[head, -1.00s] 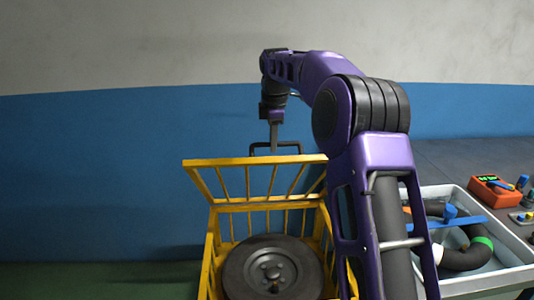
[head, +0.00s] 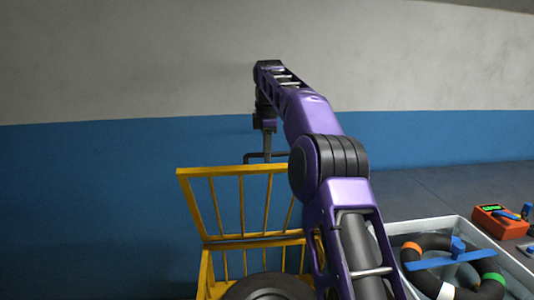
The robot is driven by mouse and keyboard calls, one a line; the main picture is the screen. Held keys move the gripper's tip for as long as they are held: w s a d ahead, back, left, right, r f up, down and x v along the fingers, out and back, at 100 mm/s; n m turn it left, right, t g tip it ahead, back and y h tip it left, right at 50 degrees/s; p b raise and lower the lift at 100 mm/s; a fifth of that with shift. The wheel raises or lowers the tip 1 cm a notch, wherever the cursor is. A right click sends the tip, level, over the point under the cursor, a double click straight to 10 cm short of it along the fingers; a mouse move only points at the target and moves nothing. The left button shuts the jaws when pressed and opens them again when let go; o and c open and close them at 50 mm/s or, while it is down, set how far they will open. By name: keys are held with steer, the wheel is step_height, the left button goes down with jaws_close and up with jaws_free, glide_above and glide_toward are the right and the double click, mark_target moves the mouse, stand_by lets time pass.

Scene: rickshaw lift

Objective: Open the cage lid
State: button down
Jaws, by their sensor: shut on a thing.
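The yellow barred cage lid (head: 243,236) stands raised at the back of the yellow cage (head: 206,268), tilted up steeply. A dark handle (head: 247,157) rises from the lid's top edge. My gripper (head: 268,153) is shut on the handle, pointing down at it. The fingertips are small and partly merge with the handle. A dark wheel (head: 268,287) lies inside the cage, cut off by the lower picture edge. My purple arm hides the right part of the lid and cage.
A grey tray (head: 400,229) with a dark ring-shaped hose (head: 434,285) and a blue bar (head: 450,260) stands at the right. An orange meter (head: 497,220) sits beyond it on a dark surface. A blue and grey wall is behind the cage.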

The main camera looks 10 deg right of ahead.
steer(key=shift+f, duration=0.4)
steer(key=c, duration=0.8)
jaws_free()
steer(key=shift+w, duration=0.2)
steer(key=shift+s+r, duration=0.1)
steer(key=shift+r, duration=0.05)
